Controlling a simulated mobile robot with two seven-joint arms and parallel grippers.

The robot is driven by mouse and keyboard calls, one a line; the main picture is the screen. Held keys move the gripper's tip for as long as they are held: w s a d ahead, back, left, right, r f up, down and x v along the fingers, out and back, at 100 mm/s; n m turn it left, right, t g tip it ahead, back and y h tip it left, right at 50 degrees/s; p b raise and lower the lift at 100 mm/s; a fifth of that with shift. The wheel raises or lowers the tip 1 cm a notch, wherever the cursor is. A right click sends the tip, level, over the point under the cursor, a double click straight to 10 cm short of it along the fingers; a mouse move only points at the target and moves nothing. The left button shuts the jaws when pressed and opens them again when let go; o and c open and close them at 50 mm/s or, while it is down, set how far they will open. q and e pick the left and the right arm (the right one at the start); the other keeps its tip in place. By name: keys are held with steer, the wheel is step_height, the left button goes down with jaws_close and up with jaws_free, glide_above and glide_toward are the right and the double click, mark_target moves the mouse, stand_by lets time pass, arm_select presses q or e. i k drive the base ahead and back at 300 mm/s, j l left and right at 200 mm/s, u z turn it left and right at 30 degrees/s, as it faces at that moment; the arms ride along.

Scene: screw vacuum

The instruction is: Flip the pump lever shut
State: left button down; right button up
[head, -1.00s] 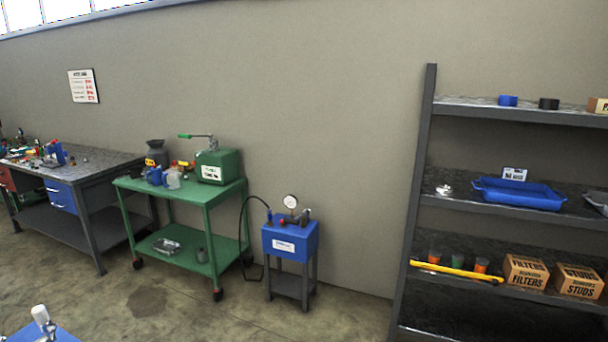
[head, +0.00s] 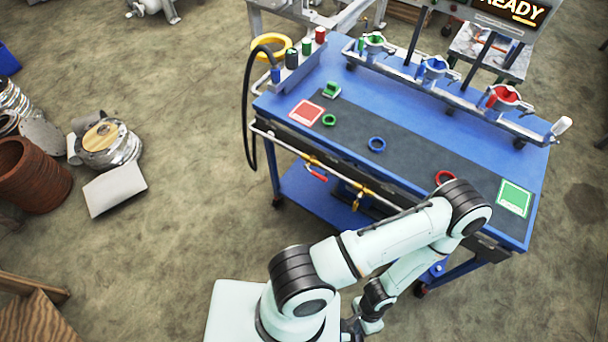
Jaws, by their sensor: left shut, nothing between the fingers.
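A blue workbench (head: 345,72) stands in the centre and right of the head view. On a pipe along its front edge is a brass fitting with a red-handled lever (head: 316,177). A second brass fitting (head: 358,193) sits further right on this pipe. A white-handled lever (head: 561,126) sticks up at the right end of the rear rail. I cannot tell which of these is the pump lever. My left gripper (head: 352,328) is low at the bottom edge, partly hidden by my arm, shut and empty, apart from the bench. My right gripper is out of view.
Green, blue (head: 377,144) and red (head: 445,178) rings lie on the bench's dark mat, between a red pad (head: 306,112) and a green pad (head: 514,198). Coloured clamps stand along the rear rail. A black hose (head: 248,110) hangs left. Open floor lies left of the bench.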

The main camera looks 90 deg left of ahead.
mark_target(314, 174)
steer(key=u, duration=3.15)
